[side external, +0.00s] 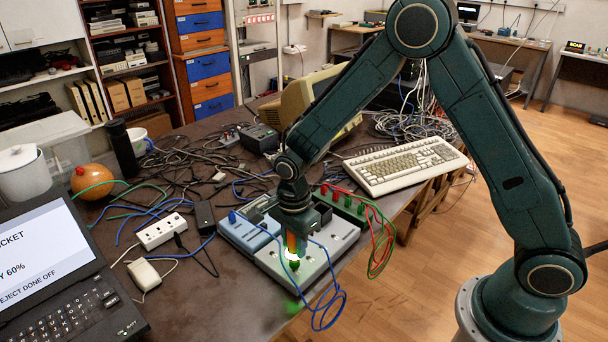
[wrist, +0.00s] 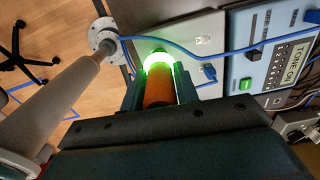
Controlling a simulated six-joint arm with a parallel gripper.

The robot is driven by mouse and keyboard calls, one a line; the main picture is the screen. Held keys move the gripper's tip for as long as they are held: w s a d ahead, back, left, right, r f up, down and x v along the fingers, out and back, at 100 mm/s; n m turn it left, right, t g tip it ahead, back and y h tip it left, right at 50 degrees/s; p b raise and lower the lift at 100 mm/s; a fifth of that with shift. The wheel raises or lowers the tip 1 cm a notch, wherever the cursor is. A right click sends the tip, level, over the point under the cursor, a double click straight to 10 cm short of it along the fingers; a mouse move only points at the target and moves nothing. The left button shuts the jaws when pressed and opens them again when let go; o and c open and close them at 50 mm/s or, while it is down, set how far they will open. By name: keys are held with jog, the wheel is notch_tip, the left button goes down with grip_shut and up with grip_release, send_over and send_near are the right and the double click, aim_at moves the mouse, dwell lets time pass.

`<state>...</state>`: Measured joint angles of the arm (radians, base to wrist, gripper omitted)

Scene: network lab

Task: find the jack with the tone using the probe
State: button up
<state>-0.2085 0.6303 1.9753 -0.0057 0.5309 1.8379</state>
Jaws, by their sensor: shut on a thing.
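My gripper (side external: 295,238) is shut on the orange probe (side external: 291,243), which points down over the front part of the pale grey jack panel (side external: 335,243). In the wrist view the probe (wrist: 158,92) sits between the fingers of my gripper (wrist: 160,84), and its tip glows bright green. The glow hides whatever is under the tip, so I cannot tell whether it touches a jack. A blue plug (wrist: 208,72) sits in the panel (wrist: 198,25). The light-blue tone box (wrist: 277,60), labelled TONE ON, stands beside the panel; it also shows in the side view (side external: 240,233).
Blue cable loops (side external: 325,305) hang at the panel's front, and red and green leads (side external: 380,245) at its right. A keyboard (side external: 405,165) lies behind. A laptop (side external: 55,270), a white power strip (side external: 162,231) and tangled cables crowd the left. Bare table shows at front.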

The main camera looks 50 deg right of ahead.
jog(key=m, duration=0.4)
jog(key=shift+m, duration=2)
jog(key=shift+r, duration=0.1)
jog(key=shift+r, duration=1.7)
jog(key=shift+n, duration=0.3)
